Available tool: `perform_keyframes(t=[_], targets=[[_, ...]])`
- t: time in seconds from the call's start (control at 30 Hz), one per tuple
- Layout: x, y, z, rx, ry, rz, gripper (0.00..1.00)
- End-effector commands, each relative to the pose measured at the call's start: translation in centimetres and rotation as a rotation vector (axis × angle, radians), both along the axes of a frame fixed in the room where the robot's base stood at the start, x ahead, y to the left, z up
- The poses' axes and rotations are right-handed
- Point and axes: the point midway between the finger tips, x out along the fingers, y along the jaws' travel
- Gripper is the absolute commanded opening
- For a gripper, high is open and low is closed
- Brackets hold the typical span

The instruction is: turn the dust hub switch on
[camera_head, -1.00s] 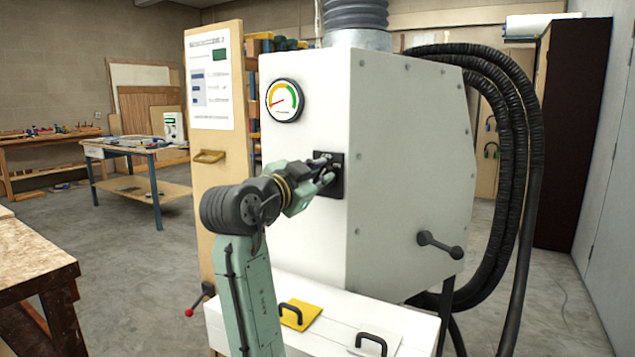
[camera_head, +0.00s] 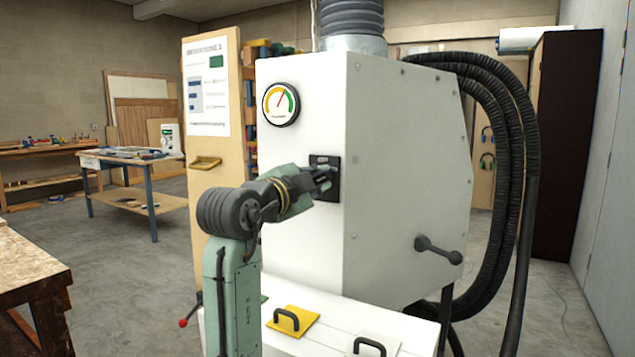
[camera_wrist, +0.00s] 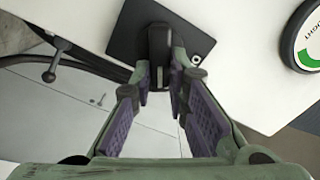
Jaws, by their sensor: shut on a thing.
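The dust hub (camera_head: 300,150) is a big white cabinet in the middle of the head view. Its switch is a black square plate (camera_head: 332,160) on the front face, with a dark lever partly hidden by my fingers. The wrist view shows the plate (camera_wrist: 122,40) and the upright lever (camera_wrist: 158,42). My gripper (camera_head: 325,182) is at the plate, its fingertips (camera_wrist: 160,72) closed on the lever from both sides. A round gauge (camera_head: 281,104) above left of the switch has its needle pointing up and slightly right.
A wooden panel with a notice (camera_head: 207,90) stands left of the hub. A white ledge with a yellow handled plate (camera_head: 292,320) is below my arm. A crank handle (camera_head: 438,250) and black hoses (camera_head: 520,150) are on the right.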

Motion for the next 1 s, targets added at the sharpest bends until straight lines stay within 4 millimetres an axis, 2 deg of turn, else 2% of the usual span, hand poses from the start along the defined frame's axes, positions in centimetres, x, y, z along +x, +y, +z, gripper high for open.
perform_keyframes(t=[0.27, 0.3, 0.57, 0.87, 1.0], targets=[[0.0, -0.1, 0.0, 0.003, 0.0, -0.002, 0.0], [0.0, -0.1, 0.0, 0.003, 0.0, -0.002, 0.17], [0.0, 0.0, 0.0, 0.001, 0.0, -0.001, 0.34], [-0.1, 0.0, 0.0, 0.0, 0.0, 0.0, 0.35], [-1.1, 0.6, 0.0, -0.001, -0.002, 0.0, 0.35]])
